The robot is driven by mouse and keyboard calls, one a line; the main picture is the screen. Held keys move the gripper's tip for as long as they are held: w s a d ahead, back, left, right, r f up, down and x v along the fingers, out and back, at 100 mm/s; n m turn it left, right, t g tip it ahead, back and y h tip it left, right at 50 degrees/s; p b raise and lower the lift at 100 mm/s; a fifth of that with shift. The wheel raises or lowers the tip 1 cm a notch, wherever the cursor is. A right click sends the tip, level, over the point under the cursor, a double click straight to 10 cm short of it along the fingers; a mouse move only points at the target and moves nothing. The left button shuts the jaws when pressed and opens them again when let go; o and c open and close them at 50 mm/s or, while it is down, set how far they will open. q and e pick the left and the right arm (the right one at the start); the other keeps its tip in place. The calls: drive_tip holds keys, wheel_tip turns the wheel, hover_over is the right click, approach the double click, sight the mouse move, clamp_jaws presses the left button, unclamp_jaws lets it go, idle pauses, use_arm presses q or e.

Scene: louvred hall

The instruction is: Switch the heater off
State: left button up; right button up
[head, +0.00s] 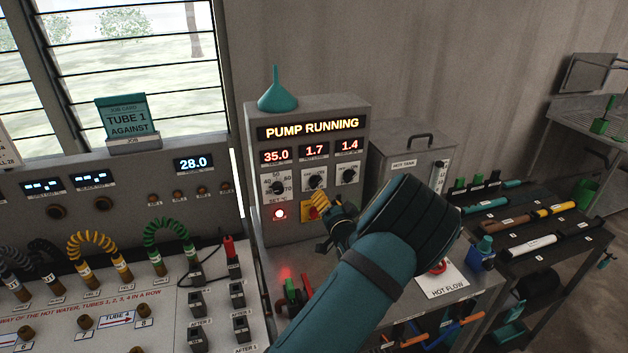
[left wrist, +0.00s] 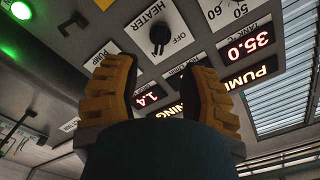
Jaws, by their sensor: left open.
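The heater switch is a black knob on a white plate marked HEATER and OFF. It is the middle knob (head: 316,181) in the row on the grey pump unit (head: 257,160). In the left wrist view the knob (left wrist: 159,38) stands beyond my fingertips, near the top. Its setting is not clear. My left gripper (head: 331,209) is at the panel, just below the knobs. Its yellow fingers (left wrist: 160,85) are open with nothing between them, and the knob looks clear of them. My right gripper is not in view.
A temperature dial (head: 278,183) and a pump knob (head: 348,175) flank the heater knob. A red button on a yellow plate (head: 308,211) sits close below. The displays read PUMP RUNNING (head: 308,128). A red lamp (head: 279,214) and a green lamp (left wrist: 20,10) glow. A hot tank (head: 404,160) stands right.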

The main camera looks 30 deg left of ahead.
sight(317, 184)
use_arm(q)
drive_tip(key=b+x, duration=0.1)
drive_tip(key=x, duration=0.6)
drive_tip(key=shift+w+a, duration=0.2)
drive_tip(key=shift+w, duration=0.05)
drive_tip(key=shift+w+a, duration=0.1)
drive_tip(key=shift+b+x, duration=0.45)
drive_tip(key=shift+x, duration=0.35)
drive_tip(key=shift+r, duration=0.1)
clamp_jaws()
